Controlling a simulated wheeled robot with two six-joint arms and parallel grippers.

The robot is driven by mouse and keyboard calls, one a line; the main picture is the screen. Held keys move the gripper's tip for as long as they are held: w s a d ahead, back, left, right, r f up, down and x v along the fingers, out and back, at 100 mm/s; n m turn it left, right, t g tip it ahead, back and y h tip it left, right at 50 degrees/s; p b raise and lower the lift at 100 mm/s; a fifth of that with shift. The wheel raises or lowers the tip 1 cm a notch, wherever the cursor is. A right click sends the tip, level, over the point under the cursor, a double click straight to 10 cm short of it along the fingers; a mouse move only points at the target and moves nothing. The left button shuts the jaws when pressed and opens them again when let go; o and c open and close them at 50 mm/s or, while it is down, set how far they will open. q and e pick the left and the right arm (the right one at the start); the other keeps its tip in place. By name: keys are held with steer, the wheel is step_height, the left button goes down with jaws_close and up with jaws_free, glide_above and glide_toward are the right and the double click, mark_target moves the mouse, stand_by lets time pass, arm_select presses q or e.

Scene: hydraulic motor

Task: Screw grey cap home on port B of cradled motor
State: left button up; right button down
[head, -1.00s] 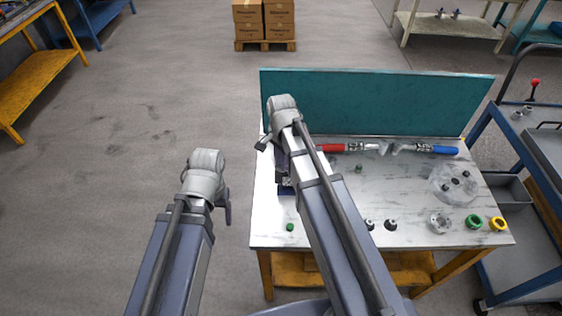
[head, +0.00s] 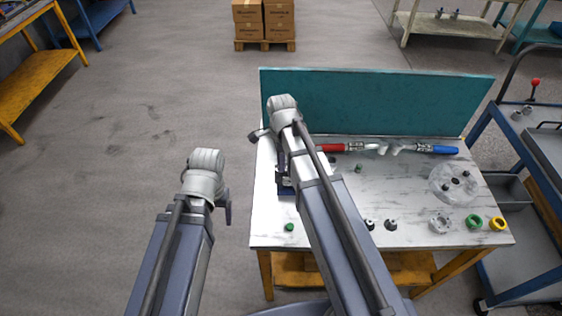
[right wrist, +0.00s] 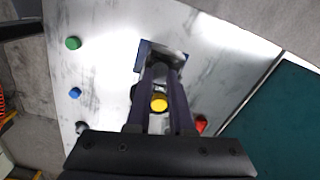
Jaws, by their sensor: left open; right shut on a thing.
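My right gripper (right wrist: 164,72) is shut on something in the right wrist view. What it grips looks grey and dark at the fingertips, and I cannot make out clearly that it is the grey cap. The blue cradle (right wrist: 143,54) shows by the fingertips, and also in the head view (head: 286,189), mostly behind my right arm. The motor is largely hidden by the fingers. A yellow round part (right wrist: 159,103) shows between the fingers; I cannot tell if it is on the motor. Port B cannot be made out. My left gripper (head: 228,208) is open and empty, left of the table.
A green cap (head: 290,227) lies near the front left of the table (head: 340,240). Red-handled (head: 332,148) and blue-handled (head: 445,150) tools lie along the teal back panel (head: 380,100). A clear round dish (head: 440,180) and several small parts are at the right.

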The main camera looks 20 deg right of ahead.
steer(key=shift+m, duration=1.4)
steer(key=c, duration=0.9)
jaws_free()
steer(key=shift+r+p, duration=1.8)
steer(key=o, duration=0.5)
steer(key=shift+o, duration=0.2)
